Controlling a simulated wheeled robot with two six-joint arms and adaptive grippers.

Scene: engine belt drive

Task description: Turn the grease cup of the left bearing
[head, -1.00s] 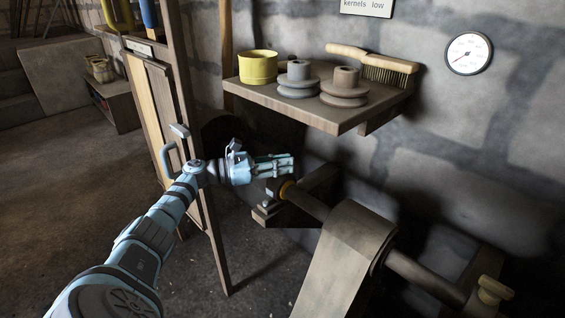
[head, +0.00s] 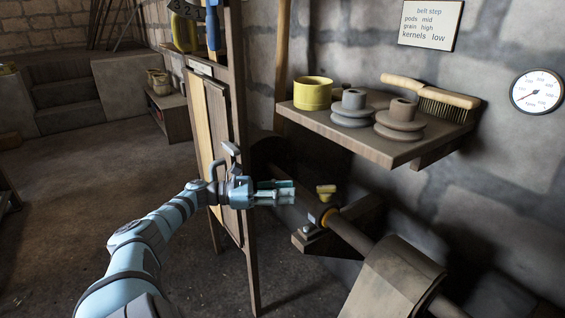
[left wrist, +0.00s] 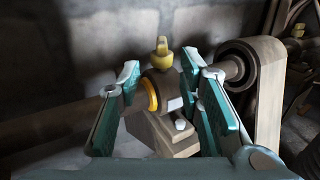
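The yellow grease cup (head: 326,190) of the left bearing stands on top of the bearing, at the left end of the shaft. It also shows upright in the left wrist view (left wrist: 162,52), with a rounded wing-like top. The bearing (left wrist: 160,92) has a yellow-orange ring and sits on a bracket. My left gripper (head: 284,193) is just left of the cup in the head view, apart from it and empty. In the left wrist view its teal fingers (left wrist: 160,78) are spread, with the cup and bearing seen beyond and between them. My right gripper is not in view.
A wooden shelf (head: 394,148) with a yellow tin (head: 312,93), grey pulleys (head: 352,108) and a brush (head: 431,92) juts out above the bearing. A belt (head: 392,285) runs over a pulley right of it. A wooden post (head: 240,150) stands close behind my left arm.

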